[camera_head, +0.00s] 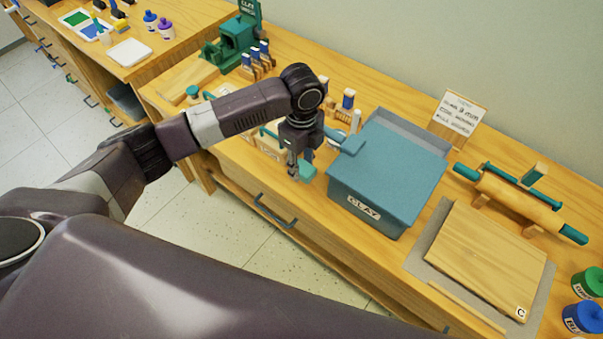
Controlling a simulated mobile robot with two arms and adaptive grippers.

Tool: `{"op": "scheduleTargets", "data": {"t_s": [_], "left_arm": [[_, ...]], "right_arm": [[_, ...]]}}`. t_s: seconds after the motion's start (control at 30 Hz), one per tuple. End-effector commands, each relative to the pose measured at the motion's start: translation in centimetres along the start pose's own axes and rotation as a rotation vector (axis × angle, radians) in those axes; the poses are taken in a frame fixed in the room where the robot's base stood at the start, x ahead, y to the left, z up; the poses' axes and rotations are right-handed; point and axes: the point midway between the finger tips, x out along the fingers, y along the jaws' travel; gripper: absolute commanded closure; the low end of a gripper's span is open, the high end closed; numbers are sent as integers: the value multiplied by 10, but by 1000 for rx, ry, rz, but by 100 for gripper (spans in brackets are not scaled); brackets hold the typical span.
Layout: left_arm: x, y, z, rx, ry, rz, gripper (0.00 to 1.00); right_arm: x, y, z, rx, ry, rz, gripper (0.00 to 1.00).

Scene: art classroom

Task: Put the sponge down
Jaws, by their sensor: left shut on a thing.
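My left gripper (298,171) reaches over the counter with its fingers pointing down, just left of the teal clay box. It is shut on a small teal block, which I take to be the sponge (307,172); the fingers and wrist hide part of it. I cannot tell whether the sponge touches the counter. My right gripper is not in view.
The teal clay box (385,170) stands close to the right of my left gripper.

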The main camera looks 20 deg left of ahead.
Motion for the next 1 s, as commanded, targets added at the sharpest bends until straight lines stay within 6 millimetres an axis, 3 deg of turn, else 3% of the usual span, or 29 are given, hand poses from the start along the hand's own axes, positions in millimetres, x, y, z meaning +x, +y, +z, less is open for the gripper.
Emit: {"op": "scheduleTargets", "data": {"t_s": [0.4, 0.83, 0.87, 1.0], "left_arm": [[47, 0, -1, 1, 1, 1, 88], [54, 0, -1, 1, 1, -1, 88], [54, 0, 0, 1, 1, -1, 66], [54, 0, 0, 1, 1, -1, 51]], "right_arm": [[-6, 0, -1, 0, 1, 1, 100], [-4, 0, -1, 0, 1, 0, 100], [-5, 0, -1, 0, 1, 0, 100], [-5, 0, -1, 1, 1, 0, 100]]}}
